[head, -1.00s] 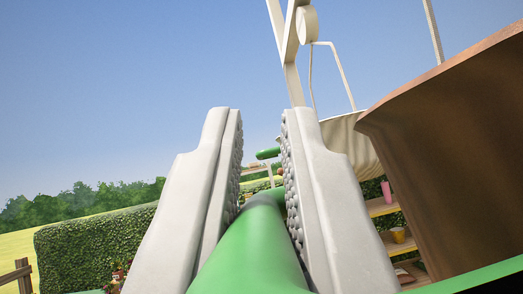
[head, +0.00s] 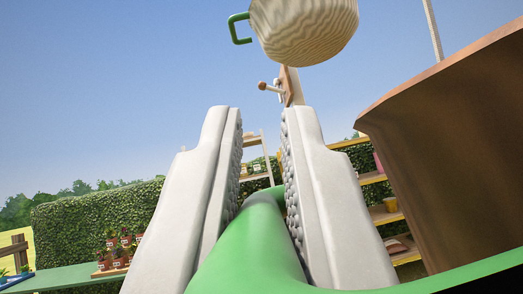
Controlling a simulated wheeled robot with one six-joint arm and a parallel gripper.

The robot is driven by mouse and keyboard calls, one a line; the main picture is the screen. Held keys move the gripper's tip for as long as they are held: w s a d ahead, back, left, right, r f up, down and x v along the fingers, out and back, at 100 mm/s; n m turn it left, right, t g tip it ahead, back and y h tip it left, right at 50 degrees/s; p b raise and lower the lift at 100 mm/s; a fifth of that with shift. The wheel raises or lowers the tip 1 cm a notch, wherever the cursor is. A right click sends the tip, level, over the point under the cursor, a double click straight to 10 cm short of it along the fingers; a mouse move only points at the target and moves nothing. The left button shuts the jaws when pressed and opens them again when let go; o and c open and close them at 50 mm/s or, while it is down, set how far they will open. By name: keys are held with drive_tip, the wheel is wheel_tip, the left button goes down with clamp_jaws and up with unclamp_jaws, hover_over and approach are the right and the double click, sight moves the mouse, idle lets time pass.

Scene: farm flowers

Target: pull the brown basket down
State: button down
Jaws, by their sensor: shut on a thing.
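The brown basket (head: 455,140) fills the right side of the view, close up, and part of it is cut off by the frame edge. A thick green handle (head: 250,245) runs from the lower right to the middle. My gripper (head: 262,150) is shut on this green handle, with one grey finger on each side of it. The handle's join with the brown basket is out of view. A cream basket (head: 305,28) with a small green handle (head: 238,28) hangs at the top, cut off by the frame edge.
Behind stand a hedge (head: 85,225), a green table (head: 75,277) with potted plants (head: 115,248) at lower left, and wooden shelves (head: 385,215) behind the right finger. A wooden post (head: 290,85) rises behind the gripper. Open sky is on the left.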

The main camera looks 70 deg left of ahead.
wheel_tip(320, 180, down, 15)
drive_tip(key=shift+r, duration=0.15)
idle(0.4)
drive_tip(key=c, duration=1.5)
unclamp_jaws()
drive_tip(key=shift+o, duration=0.2)
drive_tip(key=v, duration=1.7)
drive_tip(key=shift+d, duration=0.2)
